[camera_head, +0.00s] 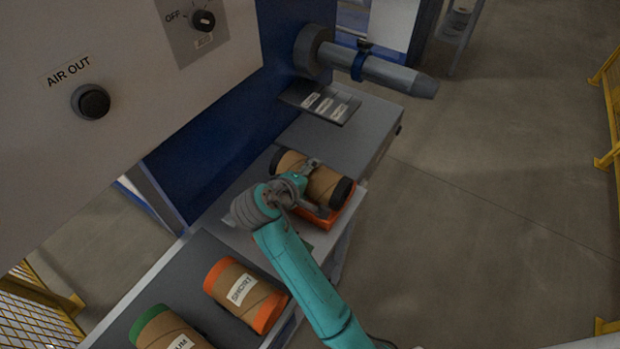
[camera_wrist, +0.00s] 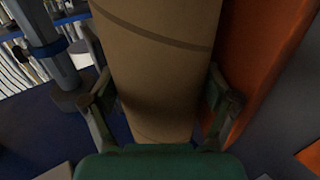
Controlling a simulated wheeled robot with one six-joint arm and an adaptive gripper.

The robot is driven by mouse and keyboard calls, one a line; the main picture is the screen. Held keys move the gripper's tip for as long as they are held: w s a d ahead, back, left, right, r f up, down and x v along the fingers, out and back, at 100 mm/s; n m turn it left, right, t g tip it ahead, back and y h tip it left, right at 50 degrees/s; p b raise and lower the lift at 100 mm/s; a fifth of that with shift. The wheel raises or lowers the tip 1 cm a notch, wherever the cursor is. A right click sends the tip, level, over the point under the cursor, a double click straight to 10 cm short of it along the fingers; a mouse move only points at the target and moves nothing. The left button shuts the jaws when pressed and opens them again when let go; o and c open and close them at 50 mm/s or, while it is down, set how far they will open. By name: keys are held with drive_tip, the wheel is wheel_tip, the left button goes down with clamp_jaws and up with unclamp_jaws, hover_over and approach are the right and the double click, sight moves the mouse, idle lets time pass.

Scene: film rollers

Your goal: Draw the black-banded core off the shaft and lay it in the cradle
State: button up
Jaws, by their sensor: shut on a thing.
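The black-banded core (camera_head: 322,184) is a brown cardboard tube with black ends. It lies on its side at the orange cradle (camera_head: 335,216) on the grey bench. Whether it rests fully in the cradle cannot be told. My gripper (camera_head: 300,176) is shut on the core from above. In the wrist view my gripper (camera_wrist: 165,105) has a finger on each side of the brown core (camera_wrist: 160,60), and the orange cradle (camera_wrist: 258,50) shows to its right. The grey shaft (camera_head: 385,74) juts from the blue machine, bare except for a blue collar (camera_head: 361,62).
A core with orange bands (camera_head: 245,292) and one with green bands (camera_head: 170,330) lie on the near bench. A small shelf with labels (camera_head: 318,102) sits below the shaft. A panel with a knob (camera_head: 203,20) and an AIR OUT button (camera_head: 90,102) is at left. Floor at right is clear.

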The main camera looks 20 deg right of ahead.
drive_tip(key=shift+s+f, duration=0.2)
drive_tip(key=shift+f, duration=0.5)
drive_tip(key=o, duration=1.1)
drive_tip(key=shift+w+r+v, duration=0.1)
drive_tip(key=shift+r+v, duration=0.05)
drive_tip(key=shift+v, duration=1.95)
drive_tip(key=shift+w+r+v, duration=0.1)
drive_tip(key=shift+r+v, duration=0.05)
drive_tip(key=shift+v, duration=1.95)
drive_tip(key=shift+w+r+v, duration=0.1)
drive_tip(key=shift+r+v, duration=0.05)
drive_tip(key=shift+v, duration=1.95)
drive_tip(key=shift+d, duration=0.2)
